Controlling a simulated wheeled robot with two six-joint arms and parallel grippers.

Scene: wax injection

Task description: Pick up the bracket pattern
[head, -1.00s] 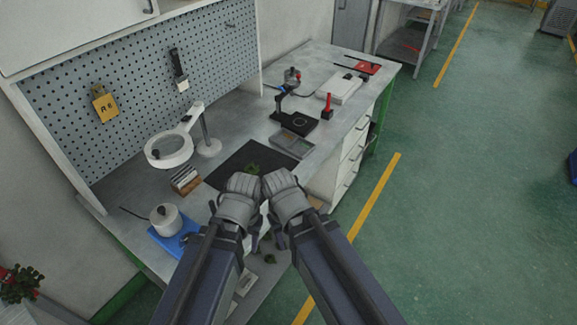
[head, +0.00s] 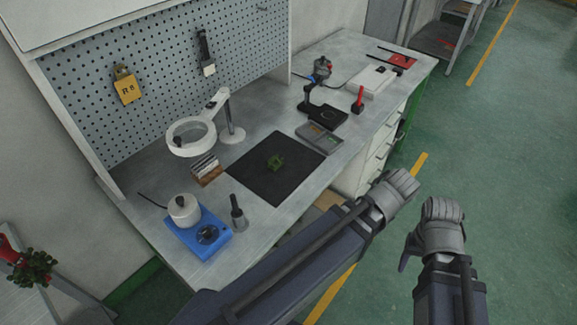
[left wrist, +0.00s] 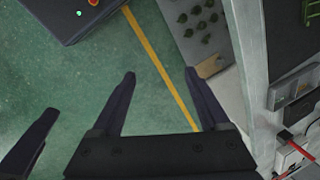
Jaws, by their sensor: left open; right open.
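The bracket pattern (head: 276,161) is a small green piece lying on the black mat (head: 250,180) on the workbench. A green part of it also shows at the top right corner of the left wrist view (left wrist: 311,13). My left gripper (head: 395,190) is off the front of the bench, to the right of the mat; its fingers are hidden in the head view. In the left wrist view its two fingers (left wrist: 163,85) are apart with nothing between them. My right gripper (head: 409,256) is open and empty over the floor, farther right, a dark finger pointing down.
A magnifier lamp (head: 190,136), a wooden block rack (head: 207,175) and a blue hotplate with a pot (head: 205,240) stand left of the mat. A grey compartment tray (head: 320,138) and a black stand (head: 324,115) are behind it. Several dark green pieces (left wrist: 205,25) lie below the bench edge.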

